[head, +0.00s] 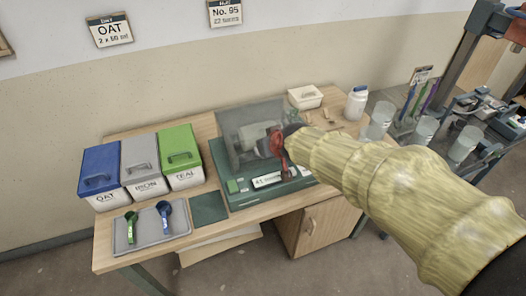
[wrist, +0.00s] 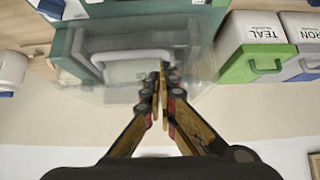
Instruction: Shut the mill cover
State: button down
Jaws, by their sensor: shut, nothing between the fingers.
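The mill has a green base (head: 262,187) and stands on the wooden table. Its clear cover (head: 236,125) stands raised at the back of the base, and a pale drum shows by it. I cannot tell whether the fingers touch the cover. My arm hides the mill's right side.
Blue (head: 100,172), grey (head: 139,163) and green (head: 180,154) lidded bins stand left of the mill. A grey tray (head: 150,239) holds two scoops. A white tub (head: 305,97) and a white jar (head: 356,103) stand at the back right. The wall is close behind.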

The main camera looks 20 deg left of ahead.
jog(key=s+d+f, duration=0.1)
jog(key=s+d, duration=0.5)
jog(key=s, duration=0.2)
jog(key=s+d+f+m+g+h, duration=0.2)
jog(key=s+d+f+g, duration=0.1)
jog(key=s+d, duration=0.55)
jog(key=s+d+r+m+h, duration=0.1)
jog(key=s+d+r, duration=0.2)
jog(key=d, duration=0.4)
jog(key=s+d+r+m+t+h, duration=0.1)
jog(key=s+d+r+m, duration=0.1)
jog(key=s+d+r, duration=0.2)
jog(key=s+d+r+m+h, duration=0.1)
jog(key=s+d+r+m, duration=0.1)
jog(key=d, duration=0.8)
jog(key=v, duration=0.2)
jog(key=shift+s+r, duration=0.2)
jog(key=shift+s, duration=0.05)
